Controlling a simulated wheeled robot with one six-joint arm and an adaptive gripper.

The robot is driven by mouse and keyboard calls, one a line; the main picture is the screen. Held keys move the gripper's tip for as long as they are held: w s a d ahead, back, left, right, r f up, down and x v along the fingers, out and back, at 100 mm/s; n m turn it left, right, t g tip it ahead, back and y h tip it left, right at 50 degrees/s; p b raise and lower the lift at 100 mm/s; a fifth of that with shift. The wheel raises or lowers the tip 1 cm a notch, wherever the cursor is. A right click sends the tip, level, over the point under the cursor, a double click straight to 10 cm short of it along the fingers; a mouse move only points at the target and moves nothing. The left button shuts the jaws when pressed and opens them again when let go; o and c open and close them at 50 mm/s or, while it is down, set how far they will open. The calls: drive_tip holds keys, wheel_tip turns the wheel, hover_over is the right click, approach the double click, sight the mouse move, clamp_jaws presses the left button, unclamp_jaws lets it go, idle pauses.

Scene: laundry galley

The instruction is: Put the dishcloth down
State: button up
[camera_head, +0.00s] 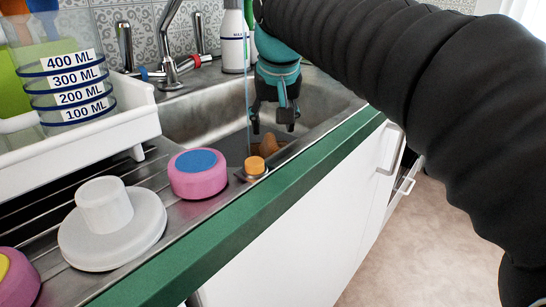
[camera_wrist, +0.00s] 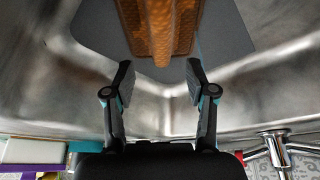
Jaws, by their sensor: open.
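An orange-brown folded cloth, seemingly the dishcloth (camera_wrist: 158,22), shows at the top of the wrist view, on a dark grey surface in the metal sink. In the head view a small part of it (camera_head: 269,146) shows below my gripper (camera_head: 272,122). My gripper points down into the sink basin. In the wrist view its two fingers (camera_wrist: 160,80) stand apart with nothing between them. The cloth lies beyond the fingertips, apart from them. Much of it is cut off by the frame edge or hidden by the sink rim.
The sink (camera_head: 200,112) has a tap (camera_head: 172,65) behind it. A pink sponge with a blue top (camera_head: 199,174), an orange-capped item (camera_head: 255,167) and a white lidded disc (camera_head: 112,225) stand on the drainboard. A green counter edge (camera_head: 240,210) runs in front.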

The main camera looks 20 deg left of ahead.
sight(271, 137)
drive_tip(key=shift+b+x, duration=0.35)
drive_tip(key=shift+x, duration=2.7)
drive_tip(key=shift+a, duration=0.15)
clamp_jaws()
